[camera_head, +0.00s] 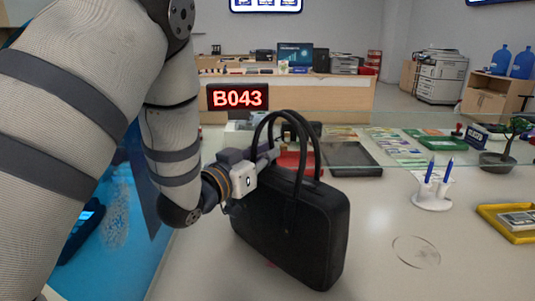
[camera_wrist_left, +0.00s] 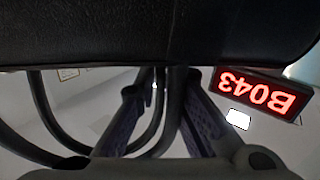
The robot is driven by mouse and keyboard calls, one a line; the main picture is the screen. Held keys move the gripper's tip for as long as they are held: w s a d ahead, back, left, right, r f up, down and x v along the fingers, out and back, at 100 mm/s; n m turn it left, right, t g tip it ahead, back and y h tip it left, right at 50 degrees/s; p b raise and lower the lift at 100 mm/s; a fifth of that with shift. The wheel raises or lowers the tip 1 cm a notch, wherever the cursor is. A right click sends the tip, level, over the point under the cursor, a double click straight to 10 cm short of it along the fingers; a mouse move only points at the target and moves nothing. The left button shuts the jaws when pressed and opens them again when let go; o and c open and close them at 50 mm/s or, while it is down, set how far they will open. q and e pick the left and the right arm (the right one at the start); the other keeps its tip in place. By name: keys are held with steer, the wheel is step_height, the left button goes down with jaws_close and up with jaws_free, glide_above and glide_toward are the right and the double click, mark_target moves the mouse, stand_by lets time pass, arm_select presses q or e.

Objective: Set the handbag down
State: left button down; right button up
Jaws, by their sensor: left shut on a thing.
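A black handbag (camera_head: 310,232) with two tall looped handles is upright at the counter (camera_head: 400,205), in the middle of the head view. I cannot tell whether its base touches the counter. My left gripper (camera_head: 272,155) reaches in from the left and is shut on the bag's handles near their left side. In the left wrist view the dark bag body (camera_wrist_left: 160,35) fills the top, and the handles pass between the fingers (camera_wrist_left: 160,110). My right gripper is not in view.
A white pen holder (camera_head: 432,197) with blue pens and a yellow tray (camera_head: 510,225) stand on the right. A black tray (camera_head: 352,160) lies behind the bag near a glass pane. A red B043 sign (camera_head: 238,97) is farther back. Bare counter lies right of the bag.

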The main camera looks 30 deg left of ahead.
arm_select(q)
steer(key=shift+r, duration=0.1)
steer(key=c, duration=1.7)
jaws_free()
steer(key=s, duration=0.7)
steer(key=shift+s+a, duration=0.25)
steer(key=shift+a, duration=0.05)
